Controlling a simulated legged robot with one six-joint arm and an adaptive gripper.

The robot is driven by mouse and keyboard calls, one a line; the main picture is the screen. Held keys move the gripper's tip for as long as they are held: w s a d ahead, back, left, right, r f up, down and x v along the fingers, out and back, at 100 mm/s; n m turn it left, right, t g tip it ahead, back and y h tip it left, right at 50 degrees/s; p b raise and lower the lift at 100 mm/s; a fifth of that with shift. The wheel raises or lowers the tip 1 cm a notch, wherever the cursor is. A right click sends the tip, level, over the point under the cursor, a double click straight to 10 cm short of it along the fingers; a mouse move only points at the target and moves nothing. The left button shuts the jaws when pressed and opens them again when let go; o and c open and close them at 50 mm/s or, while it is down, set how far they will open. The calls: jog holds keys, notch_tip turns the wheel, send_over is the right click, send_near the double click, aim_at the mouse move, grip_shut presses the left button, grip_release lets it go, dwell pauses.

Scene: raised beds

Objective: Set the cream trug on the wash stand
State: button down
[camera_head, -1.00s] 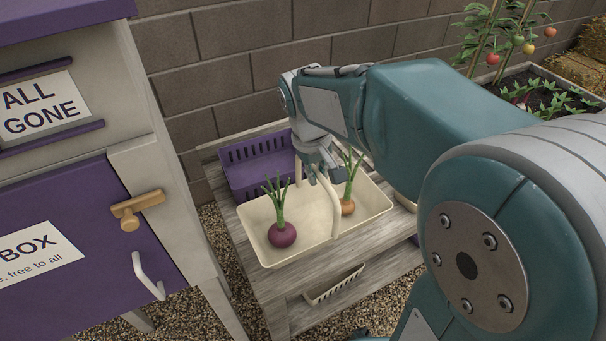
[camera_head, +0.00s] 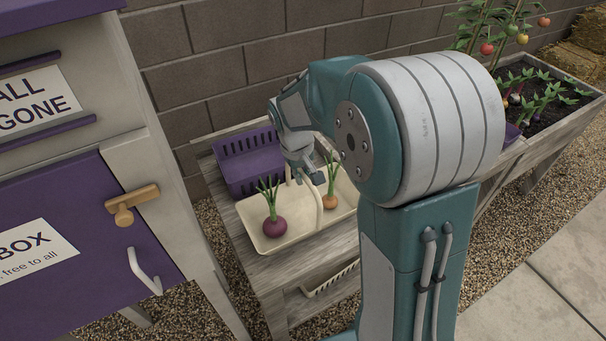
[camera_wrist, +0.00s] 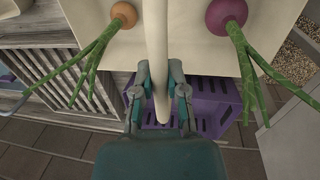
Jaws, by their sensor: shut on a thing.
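The cream trug (camera_head: 296,237) is a shallow tray with a tall hoop handle. It is level over the top of the grey wooden wash stand (camera_head: 269,275), in front of a purple crate; whether its base touches the boards I cannot tell. A purple onion (camera_head: 275,227) and an orange-brown onion (camera_head: 330,201), both with green tops, are in it. My gripper (camera_head: 306,177) is above the trug, shut on its handle. The wrist view shows the handle (camera_wrist: 157,45) between the fingers (camera_wrist: 159,92). My arm hides the trug's right end.
The purple slatted crate (camera_head: 252,165) sits at the stand's back left. A slatted cream tray (camera_head: 330,280) is on the lower shelf. A purple-and-white cabinet (camera_head: 75,185) stands close on the left. A block wall is behind; a planted bed (camera_head: 545,130) is at right.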

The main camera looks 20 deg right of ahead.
jog(key=c, duration=0.7)
grip_release()
notch_tip(320, 180, up, 12)
jog(key=a, duration=0.2)
jog(key=shift+s+d+r+m+t+y, duration=0.1)
jog(key=shift+s+r+m+t+y, duration=0.5)
jog(key=shift+s, duration=2.95)
jog(key=shift+s+d+r+m+t+h, duration=0.15)
jog(key=shift+s+t, duration=1)
jog(key=shift+s, duration=2.35)
jog(key=shift+s+d+r+m+t+y, duration=0.1)
jog(key=shift+s+r+m+t+y, duration=0.5)
jog(key=shift+s, duration=2.95)
jog(key=shift+f+n+t+h, duration=0.25)
jog(key=shift+f, duration=0.1)
